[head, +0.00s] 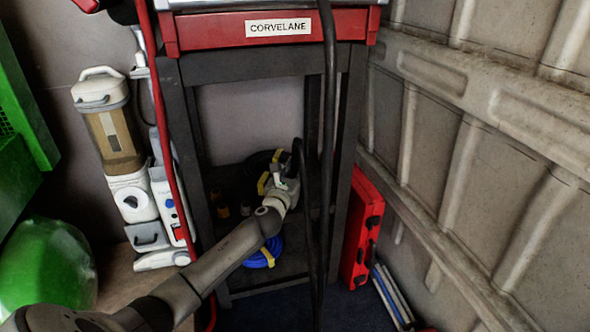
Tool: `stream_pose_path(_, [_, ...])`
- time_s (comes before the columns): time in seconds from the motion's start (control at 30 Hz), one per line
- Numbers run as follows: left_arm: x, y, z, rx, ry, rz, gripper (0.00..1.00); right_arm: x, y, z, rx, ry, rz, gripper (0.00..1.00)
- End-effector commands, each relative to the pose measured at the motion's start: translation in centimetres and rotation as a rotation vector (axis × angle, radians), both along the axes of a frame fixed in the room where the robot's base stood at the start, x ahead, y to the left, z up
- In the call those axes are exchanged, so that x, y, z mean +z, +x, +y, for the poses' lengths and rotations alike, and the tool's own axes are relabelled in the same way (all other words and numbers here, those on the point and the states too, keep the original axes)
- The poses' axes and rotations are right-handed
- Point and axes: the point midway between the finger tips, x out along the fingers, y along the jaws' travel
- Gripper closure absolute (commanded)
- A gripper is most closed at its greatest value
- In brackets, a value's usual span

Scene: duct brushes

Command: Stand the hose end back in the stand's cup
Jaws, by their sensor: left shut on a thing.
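My left arm reaches in from the bottom left. Its gripper (289,170) is shut on a black hose part in front of the dark stand's (352,130) open middle. The black hose (328,80) hangs from the top, and black hose lengths run down beside the gripper. The held end is small and partly covered by the fingers, so its tilt is unclear. I cannot make out the stand's cup. My right gripper is not in view.
A red drawer front labelled CORVELANE (278,28) tops the stand. Blue coiled hose (265,252) lies on its lower shelf. A red case (361,228) stands at right, before the ribbed wall (455,150). A white upright cleaner (118,140) and red hose (160,110) are left.

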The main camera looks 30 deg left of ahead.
Motion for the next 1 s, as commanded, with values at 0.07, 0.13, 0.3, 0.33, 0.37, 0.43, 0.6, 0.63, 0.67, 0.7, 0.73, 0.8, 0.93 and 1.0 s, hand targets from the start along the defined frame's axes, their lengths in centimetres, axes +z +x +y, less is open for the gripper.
stream_pose_path(0.07, [-0.4, 0.0, 0.0, 0.000, 0.001, -0.002, 1.00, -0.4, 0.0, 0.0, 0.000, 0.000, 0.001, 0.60])
stream_pose_path(0.13, [-0.7, 0.0, 0.0, -0.001, 0.001, -0.002, 1.00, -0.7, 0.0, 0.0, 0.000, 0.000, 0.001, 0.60])
stream_pose_path(0.3, [-1.4, 0.0, 0.0, -0.001, 0.001, -0.002, 1.00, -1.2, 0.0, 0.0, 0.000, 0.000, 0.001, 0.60])
stream_pose_path(0.33, [-1.5, 0.0, 0.0, -0.001, 0.000, -0.001, 1.00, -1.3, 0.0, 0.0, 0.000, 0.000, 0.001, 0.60])
stream_pose_path(0.37, [-1.6, 0.0, 0.0, -0.001, 0.001, -0.002, 1.00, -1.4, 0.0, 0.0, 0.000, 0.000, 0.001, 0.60])
stream_pose_path(0.43, [-1.8, 0.0, 0.0, -0.001, 0.000, -0.001, 1.00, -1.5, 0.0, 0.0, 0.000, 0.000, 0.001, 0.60])
stream_pose_path(0.6, [-1.9, 0.0, 0.0, -0.001, 0.001, -0.002, 1.00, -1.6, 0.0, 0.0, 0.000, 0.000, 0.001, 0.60])
stream_pose_path(0.63, [-1.9, 0.0, 0.0, -0.001, 0.001, -0.002, 1.00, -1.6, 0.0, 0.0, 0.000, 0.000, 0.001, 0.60])
stream_pose_path(0.67, [-1.9, 0.0, 0.0, -0.001, 0.001, -0.002, 1.00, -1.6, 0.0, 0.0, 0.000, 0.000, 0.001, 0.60])
stream_pose_path(0.7, [-1.9, 0.0, 0.0, -0.001, 0.001, -0.002, 1.00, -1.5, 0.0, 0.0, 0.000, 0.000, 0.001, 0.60])
stream_pose_path(0.73, [-1.9, 0.0, 0.0, 0.000, 0.001, -0.002, 1.00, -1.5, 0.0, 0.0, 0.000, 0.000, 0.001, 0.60])
stream_pose_path(0.8, [-1.9, 0.0, 0.0, 0.000, 0.001, -0.002, 0.79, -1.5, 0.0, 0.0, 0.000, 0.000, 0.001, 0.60])
stream_pose_path(0.93, [-1.9, 0.0, 0.0, 0.000, 0.001, -0.002, 0.62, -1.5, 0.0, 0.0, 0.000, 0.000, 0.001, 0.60])
stream_pose_path(1.0, [-1.9, 0.0, 0.0, 0.000, 0.000, -0.001, 0.56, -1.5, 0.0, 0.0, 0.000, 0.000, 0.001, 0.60])
